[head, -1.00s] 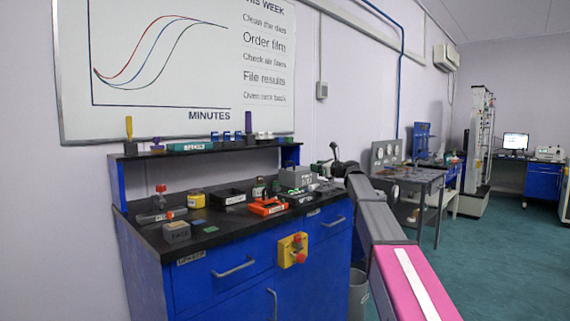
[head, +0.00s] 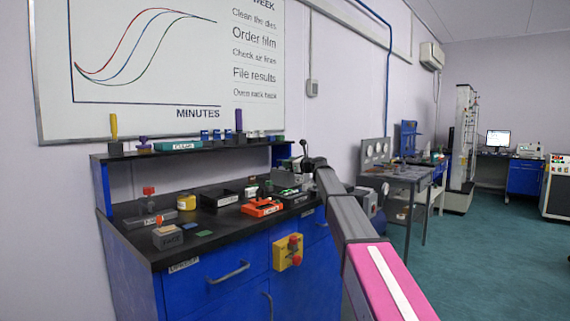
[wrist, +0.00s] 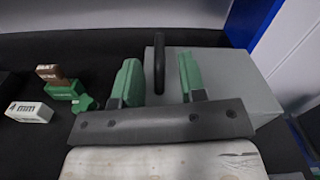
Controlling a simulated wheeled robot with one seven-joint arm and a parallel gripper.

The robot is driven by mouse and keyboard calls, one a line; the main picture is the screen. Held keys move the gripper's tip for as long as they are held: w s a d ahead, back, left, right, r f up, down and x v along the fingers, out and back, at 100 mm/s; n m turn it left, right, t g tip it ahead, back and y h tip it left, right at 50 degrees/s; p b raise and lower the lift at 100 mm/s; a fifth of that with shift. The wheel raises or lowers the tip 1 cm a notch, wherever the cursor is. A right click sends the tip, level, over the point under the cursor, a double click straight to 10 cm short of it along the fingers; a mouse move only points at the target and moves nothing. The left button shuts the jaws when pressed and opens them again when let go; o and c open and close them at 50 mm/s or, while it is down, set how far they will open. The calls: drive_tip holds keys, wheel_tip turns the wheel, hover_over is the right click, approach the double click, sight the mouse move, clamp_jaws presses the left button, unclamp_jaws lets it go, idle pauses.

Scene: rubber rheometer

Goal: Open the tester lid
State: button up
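The tester shows in the wrist view as a grey box (wrist: 225,80) with a black upright handle (wrist: 159,68), which I take to be on its lid. My gripper (wrist: 155,80) has two green fingers, set apart on either side of the handle. The lid looks shut.
In the wrist view a "4 mm" block (wrist: 29,112) and green and brown blocks lie left of my gripper. In the head view an orange tray (head: 262,208) and a black tray (head: 219,198) sit left of the tester. A shelf (head: 190,150) runs behind.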

drive_tip(key=shift+x, duration=1.3)
clamp_jaws()
drive_tip(key=shift+r, duration=0.15)
